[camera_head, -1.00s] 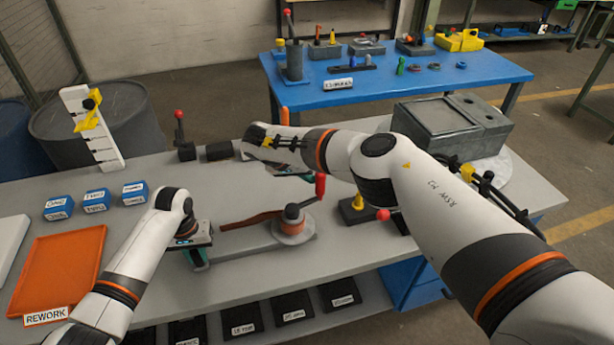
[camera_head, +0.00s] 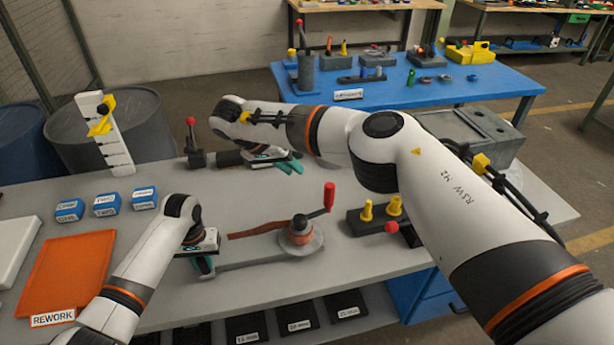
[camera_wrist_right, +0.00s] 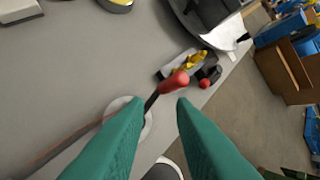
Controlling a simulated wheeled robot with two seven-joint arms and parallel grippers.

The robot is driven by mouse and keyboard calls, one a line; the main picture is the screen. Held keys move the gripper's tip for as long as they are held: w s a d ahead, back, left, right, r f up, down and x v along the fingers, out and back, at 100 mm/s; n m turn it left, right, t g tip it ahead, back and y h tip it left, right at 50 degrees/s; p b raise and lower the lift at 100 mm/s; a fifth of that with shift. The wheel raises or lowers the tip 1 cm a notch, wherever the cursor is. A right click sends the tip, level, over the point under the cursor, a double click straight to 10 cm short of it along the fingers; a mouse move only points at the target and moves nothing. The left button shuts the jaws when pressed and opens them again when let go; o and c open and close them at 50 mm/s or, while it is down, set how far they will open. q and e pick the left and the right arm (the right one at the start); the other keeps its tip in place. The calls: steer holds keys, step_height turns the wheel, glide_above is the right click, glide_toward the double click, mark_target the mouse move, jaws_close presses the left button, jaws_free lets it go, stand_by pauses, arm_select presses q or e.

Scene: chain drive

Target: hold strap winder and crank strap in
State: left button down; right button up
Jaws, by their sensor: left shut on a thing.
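The strap winder is a grey base plate (camera_head: 248,257) with a round drum (camera_head: 300,236) and a dark crank arm with a red handle (camera_head: 329,197). A brown strap (camera_head: 255,229) runs from the drum to the left. My left gripper (camera_head: 203,264) is shut on the left end of the winder's base plate. My right gripper (camera_head: 290,166) is behind the winder, above the table and apart from the crank. In the right wrist view its green fingers (camera_wrist_right: 160,105) are spread and empty, with the red handle (camera_wrist_right: 174,82) showing beyond and between their tips.
A dark block with yellow pegs and a red knob (camera_head: 367,212) stands right of the winder. An orange rework tray (camera_head: 70,265) and several blue boxes (camera_head: 106,204) are at left. A red-topped lever (camera_head: 192,140) stands at the back.

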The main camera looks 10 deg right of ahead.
steer(key=o, duration=0.5)
steer(key=d+y, duration=0.1)
steer(key=d+f+g+y, duration=0.1)
steer(key=d+y, duration=0.1)
steer(key=shift+s+d+f+m, duration=0.15)
steer(key=shift+s+d+m, duration=0.1)
steer(key=shift+s+m, duration=0.05)
steer(key=shift+c, duration=0.2)
step_height(320, 180, up, 3)
steer(key=m+y, duration=0.1)
steer(key=y, duration=0.3)
glide_above(329, 185)
steer(key=shift+f, duration=0.2)
steer(key=shift+d+f, duration=0.1)
steer(key=shift+f, duration=0.1)
step_height(329, 185, down, 11)
steer(key=shift+f, duration=0.15)
steer(key=shift+c, duration=0.6)
jaws_close()
